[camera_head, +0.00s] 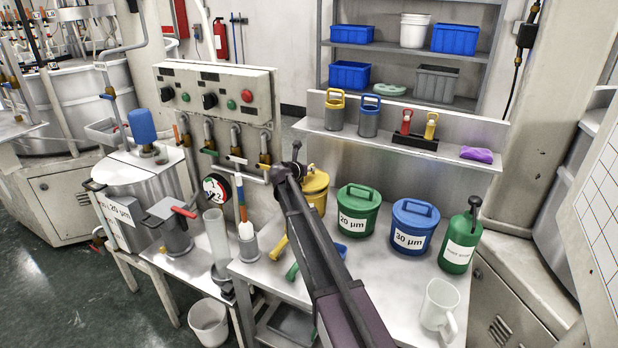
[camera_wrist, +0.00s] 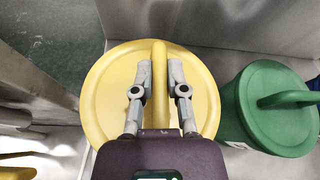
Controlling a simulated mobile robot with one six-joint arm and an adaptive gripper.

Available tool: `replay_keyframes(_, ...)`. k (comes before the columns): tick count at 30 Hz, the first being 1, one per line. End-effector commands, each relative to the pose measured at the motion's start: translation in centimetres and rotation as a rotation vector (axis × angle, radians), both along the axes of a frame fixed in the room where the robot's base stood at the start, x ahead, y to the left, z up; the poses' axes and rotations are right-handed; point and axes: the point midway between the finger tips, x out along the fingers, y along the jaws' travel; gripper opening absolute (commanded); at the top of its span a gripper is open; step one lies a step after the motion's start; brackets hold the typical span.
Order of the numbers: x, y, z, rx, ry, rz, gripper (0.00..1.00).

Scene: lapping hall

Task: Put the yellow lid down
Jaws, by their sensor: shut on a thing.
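My gripper (camera_wrist: 159,75) is shut on the upright bar handle of the yellow lid (camera_wrist: 108,92), one finger on each side of the bar. The round lid fills the middle of the wrist view. In the head view, the yellow lid (camera_head: 316,183) is at the top of a yellow bucket (camera_head: 319,203) at the left of the bench, partly hidden by my arm. My gripper (camera_head: 294,166) shows small and dark beside it. I cannot tell whether the lid rests on the bucket's rim or hangs just above it.
To the right stand a green lidded bucket (camera_head: 358,212), a blue lidded bucket (camera_head: 412,228), a green bottle (camera_head: 460,240) and a white jug (camera_head: 440,306). A shelf (camera_head: 375,140) with several small items runs behind. The bench (camera_head: 385,285) is clear at front centre.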

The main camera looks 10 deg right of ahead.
Motion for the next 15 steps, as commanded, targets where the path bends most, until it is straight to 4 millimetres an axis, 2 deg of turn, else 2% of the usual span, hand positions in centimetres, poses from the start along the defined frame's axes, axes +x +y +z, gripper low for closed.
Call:
replay_keyframes(1, 0.00, -0.02, -0.85, 0.000, 0.000, 0.000, 0.00)
replay_keyframes(6, 0.00, -0.06, -1.66, 0.000, 0.000, 0.000, 0.00)
replay_keyframes(15, 0.00, -0.11, -1.66, 0.000, 0.000, -0.001, 0.00)
